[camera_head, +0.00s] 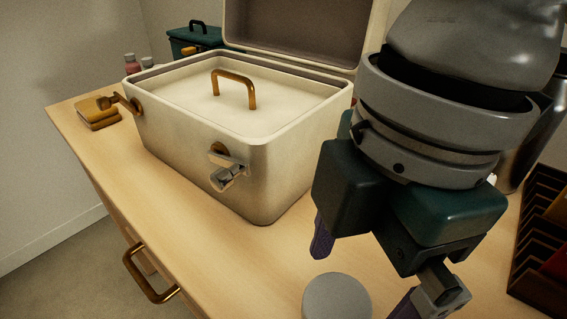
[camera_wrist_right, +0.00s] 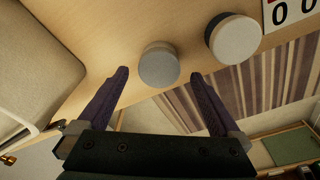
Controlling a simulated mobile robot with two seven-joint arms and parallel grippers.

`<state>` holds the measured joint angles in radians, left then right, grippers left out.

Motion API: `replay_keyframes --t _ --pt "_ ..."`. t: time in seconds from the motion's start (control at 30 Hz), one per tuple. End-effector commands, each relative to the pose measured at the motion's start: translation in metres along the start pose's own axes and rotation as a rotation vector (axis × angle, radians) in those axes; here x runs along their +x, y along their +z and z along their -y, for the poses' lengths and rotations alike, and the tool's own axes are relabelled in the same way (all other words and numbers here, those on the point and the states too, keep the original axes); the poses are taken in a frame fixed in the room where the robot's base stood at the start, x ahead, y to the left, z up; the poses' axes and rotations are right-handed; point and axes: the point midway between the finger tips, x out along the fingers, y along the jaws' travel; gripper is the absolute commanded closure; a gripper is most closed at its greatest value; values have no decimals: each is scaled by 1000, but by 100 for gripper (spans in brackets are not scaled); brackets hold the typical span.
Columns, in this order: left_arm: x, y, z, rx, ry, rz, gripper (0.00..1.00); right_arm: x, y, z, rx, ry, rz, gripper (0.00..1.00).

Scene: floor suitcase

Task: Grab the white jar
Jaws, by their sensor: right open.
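A round jar with a flat grey lid and a pale side, which looks like the white jar (camera_wrist_right: 158,66), stands on the wooden top. It also shows at the bottom of the head view (camera_head: 337,299), cut by the frame edge. My right gripper (camera_head: 362,284) is open above the wooden top near it. In the right wrist view the jar lies between the two purple fingertips (camera_wrist_right: 160,76), a little ahead of them, with a gap on each side. I cannot tell the height gap. My left gripper is not in view.
A second round jar (camera_wrist_right: 236,40) with a pale lid and dark side stands close by. A cream case (camera_head: 200,165) with an open lid is left of my right gripper. A dark slotted rack (camera_head: 540,235) is at the right. A numbered card (camera_wrist_right: 291,12) lies near the second jar.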

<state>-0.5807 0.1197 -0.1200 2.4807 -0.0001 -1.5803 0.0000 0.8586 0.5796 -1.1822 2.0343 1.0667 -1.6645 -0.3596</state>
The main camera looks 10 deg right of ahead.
Motion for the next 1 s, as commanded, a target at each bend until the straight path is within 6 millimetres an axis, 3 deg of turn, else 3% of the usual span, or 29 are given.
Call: replay_keyframes --t 0.23,0.5,1.0 --pt "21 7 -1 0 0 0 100 42 3 0 0 -3 0 0" --pt "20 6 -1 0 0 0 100 44 2 0 0 1 0 1" --pt "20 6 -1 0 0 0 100 44 2 0 0 0 0 57"
